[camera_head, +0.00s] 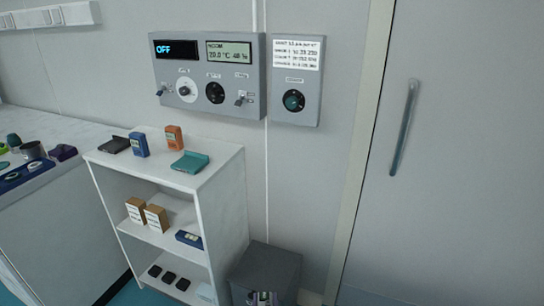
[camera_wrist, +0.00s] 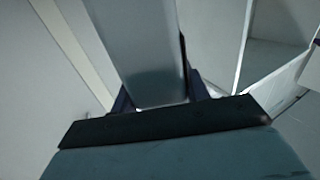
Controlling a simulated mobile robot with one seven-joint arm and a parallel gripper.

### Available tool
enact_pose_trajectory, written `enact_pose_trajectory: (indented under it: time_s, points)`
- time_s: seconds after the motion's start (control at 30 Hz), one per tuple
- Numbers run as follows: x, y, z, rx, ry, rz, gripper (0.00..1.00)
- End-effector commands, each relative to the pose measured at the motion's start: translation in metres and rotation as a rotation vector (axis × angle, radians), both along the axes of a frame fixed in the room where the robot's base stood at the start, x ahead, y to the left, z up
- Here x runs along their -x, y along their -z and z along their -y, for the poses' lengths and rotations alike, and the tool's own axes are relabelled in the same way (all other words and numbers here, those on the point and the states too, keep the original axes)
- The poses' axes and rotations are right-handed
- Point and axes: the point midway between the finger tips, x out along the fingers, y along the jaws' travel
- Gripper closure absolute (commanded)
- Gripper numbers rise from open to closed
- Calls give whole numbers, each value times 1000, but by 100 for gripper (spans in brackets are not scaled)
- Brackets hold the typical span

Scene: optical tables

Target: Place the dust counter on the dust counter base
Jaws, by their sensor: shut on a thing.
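In the wrist view my gripper (camera_wrist: 160,103) has its dark fingers on either side of a smooth grey box-shaped thing (camera_wrist: 150,55), and it is shut on it. Only one face of this thing shows, so I cannot tell whether it is the dust counter. In the head view a flat black piece (camera_head: 115,145) and a teal piece with a raised back (camera_head: 190,162) lie on the shelf top. A blue handheld device (camera_head: 139,145) and an orange one (camera_head: 174,137) stand between them. None is clearly marked as the dust counter base.
The white shelf (camera_head: 222,190) holds brown boxes (camera_head: 146,214) and a blue case (camera_head: 189,239) below. A grey bin (camera_head: 265,268) stands right of it. Wall panels (camera_head: 208,75) hang above. A table with small objects (camera_head: 30,172) is at left, a door (camera_head: 460,150) at right.

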Motion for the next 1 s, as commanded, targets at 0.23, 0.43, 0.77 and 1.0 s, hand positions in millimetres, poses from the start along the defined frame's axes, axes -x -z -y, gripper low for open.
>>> enact_pose_trajectory:
  time_s: [0.23,0.43,0.77,1.0]
  points:
    - [19,15,20,-1,38,4,100]
    - [19,15,22,-1,43,4,100]
    - [18,15,23,-1,44,5,100]
    - [18,15,20,-1,38,3,100]
